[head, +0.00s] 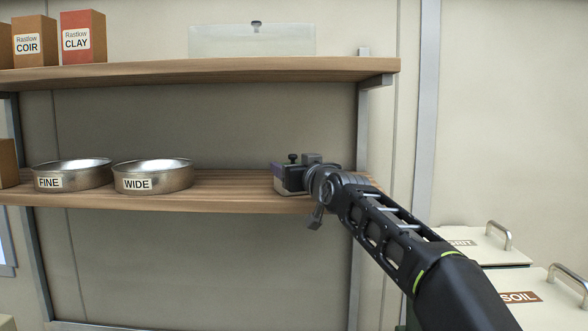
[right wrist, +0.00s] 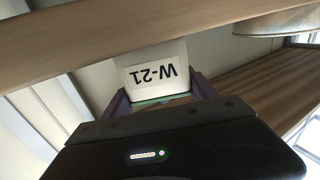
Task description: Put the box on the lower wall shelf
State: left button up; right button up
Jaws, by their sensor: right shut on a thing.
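The box is small and white with a W-21 label. In the right wrist view the box (right wrist: 157,77) stands between the two purple fingers of my right gripper (right wrist: 160,98), its label upside down in the picture. In the head view a pale part of the box (head: 281,187) shows under my right gripper (head: 283,176), at the right end of the lower wall shelf (head: 225,190). The gripper is shut on the box. The box is over the shelf board; whether its base touches the wood I cannot tell. My left gripper is not in view.
Metal pans labelled FINE (head: 75,175) and WIDE (head: 153,178) stand on the lower shelf's left, with bare board between WIDE and my gripper. The upper shelf (head: 200,72) holds COIR (head: 35,42) and CLAY (head: 84,36) boxes and a clear container (head: 252,41). Lidded bins (head: 535,295) stand lower right.

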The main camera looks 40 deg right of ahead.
jog(key=o, duration=1.3)
jog(key=shift+f, duration=0.15)
jog(key=shift+c, duration=0.2)
jog(key=o, duration=0.5)
jog(key=shift+c, duration=0.2)
jog(key=shift+r, duration=0.2)
jog(key=shift+s+f, duration=0.1)
jog(key=shift+s, duration=0.1)
jog(key=b+v, duration=0.5)
jog(key=v, duration=0.6)
jog(key=shift+s+b, duration=0.35)
jog(key=shift+a, duration=0.1)
